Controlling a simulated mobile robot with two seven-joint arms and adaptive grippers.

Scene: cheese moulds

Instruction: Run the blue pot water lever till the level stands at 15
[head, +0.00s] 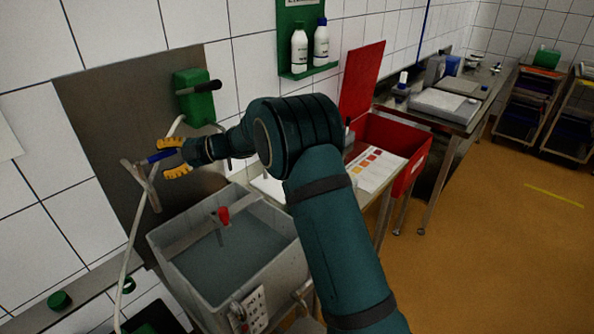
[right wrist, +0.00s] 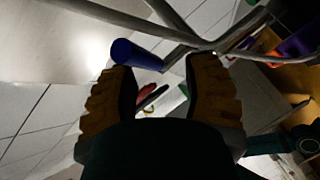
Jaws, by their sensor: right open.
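The blue lever handle (head: 158,157) sits on a metal water fitting (head: 143,178) at the steel wall panel. My right gripper (head: 168,157) is open, its yellow fingers above and below the handle's end in the head view. In the right wrist view the blue handle (right wrist: 136,55) lies at the fingertips, nearer the left finger; I cannot tell whether they touch. A grey pot (head: 166,263) below holds water (head: 235,262), with a red piece (head: 222,215) on an upright rod. I cannot read any level mark. My left gripper is not in view.
A pale hose hangs from the fitting. A green box (head: 194,97) with a black handle is on the panel above. A red bin (head: 399,135) and a chart (head: 372,168) are right of the pot. Two bottles (head: 299,48) stand on a green wall shelf.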

